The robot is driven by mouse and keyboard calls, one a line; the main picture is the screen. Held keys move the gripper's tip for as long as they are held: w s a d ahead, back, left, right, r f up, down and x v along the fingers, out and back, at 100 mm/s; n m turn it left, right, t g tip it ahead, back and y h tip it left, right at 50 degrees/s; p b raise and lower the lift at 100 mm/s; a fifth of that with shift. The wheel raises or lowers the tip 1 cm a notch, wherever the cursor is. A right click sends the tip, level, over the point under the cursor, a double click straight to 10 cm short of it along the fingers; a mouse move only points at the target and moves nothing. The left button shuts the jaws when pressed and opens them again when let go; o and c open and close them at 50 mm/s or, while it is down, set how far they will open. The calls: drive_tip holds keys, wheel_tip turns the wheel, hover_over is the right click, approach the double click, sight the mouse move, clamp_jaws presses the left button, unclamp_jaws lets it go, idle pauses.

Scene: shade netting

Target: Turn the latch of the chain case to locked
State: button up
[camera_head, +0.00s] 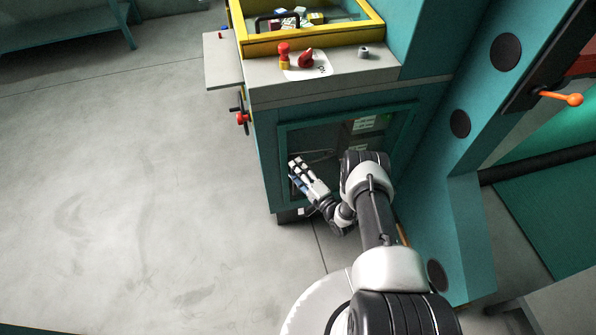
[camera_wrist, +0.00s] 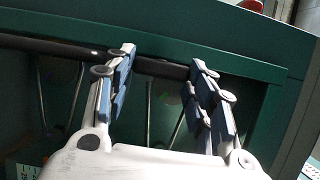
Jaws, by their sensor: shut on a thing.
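The case is a teal cabinet whose framed opening (camera_head: 405,118) faces my arm in the head view. Its teal frame (camera_wrist: 250,65) crosses the wrist view. My gripper (camera_head: 299,165) is at the lower left of this opening. In the wrist view my gripper (camera_wrist: 165,62) has its two fingers apart, with a dark bar (camera_wrist: 62,46) running crosswise between them under the frame's edge. The fingers seem closed on this bar, but the contact is partly hidden. I cannot tell whether the bar is the latch, or which way the latch is turned.
A red valve handle (camera_head: 242,117) sticks out on the cabinet's left side. On its top are a yellow-rimmed bin (camera_head: 310,38), a red-and-yellow object (camera_head: 284,56), a red knob (camera_head: 306,58) and a grey knob (camera_head: 364,52). The floor at left is clear.

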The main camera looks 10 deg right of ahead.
drive_tip(key=shift+w+r, duration=0.1)
drive_tip(key=o, duration=1.1)
drive_tip(key=shift+c, duration=0.2)
drive_tip(key=v, duration=1.2)
